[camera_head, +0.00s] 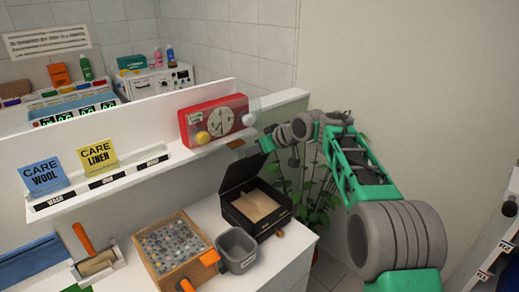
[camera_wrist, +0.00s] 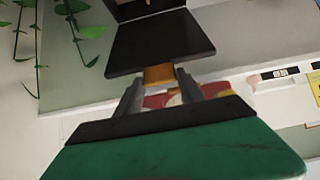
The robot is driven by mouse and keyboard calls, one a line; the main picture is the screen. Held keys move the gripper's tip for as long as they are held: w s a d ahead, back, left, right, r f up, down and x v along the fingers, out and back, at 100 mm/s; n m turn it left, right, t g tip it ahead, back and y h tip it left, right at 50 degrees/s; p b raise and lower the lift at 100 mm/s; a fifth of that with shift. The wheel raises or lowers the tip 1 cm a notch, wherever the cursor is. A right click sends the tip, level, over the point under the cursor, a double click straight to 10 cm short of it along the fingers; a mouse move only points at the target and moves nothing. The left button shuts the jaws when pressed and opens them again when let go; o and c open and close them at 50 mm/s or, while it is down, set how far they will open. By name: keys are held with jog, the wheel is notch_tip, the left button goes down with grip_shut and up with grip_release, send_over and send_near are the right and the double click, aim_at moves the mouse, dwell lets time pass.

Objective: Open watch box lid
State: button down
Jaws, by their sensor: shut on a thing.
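The watch box (camera_head: 257,224) is a black box on the white counter, with a tan insert (camera_head: 254,204) showing inside. Its black lid (camera_head: 241,172) stands raised and tilted up at the back of the box. In the wrist view the lid (camera_wrist: 160,43) is a dark panel with a tan-brown tab (camera_wrist: 158,73) at its near edge. My gripper (camera_wrist: 158,82) has its two grey fingers on either side of this tab, shut on it. In the head view my gripper (camera_head: 268,144) is at the lid's upper edge; its fingertips are too small to make out.
A grey bin (camera_head: 236,250) and a wooden tray of round pieces (camera_head: 172,245) stand left of the box. A green plant (camera_head: 314,190) is close on the right, by the wall.

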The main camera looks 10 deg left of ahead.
jog(key=c, duration=1.1)
grip_release()
jog(key=shift+w+r, duration=0.1)
jog(key=shift+r, duration=0.15)
jog(key=o, duration=0.4)
jog(key=shift+f, duration=0.15)
jog(key=b+v, duration=0.2)
jog(key=v, duration=0.6)
jog(key=shift+a, duration=0.15)
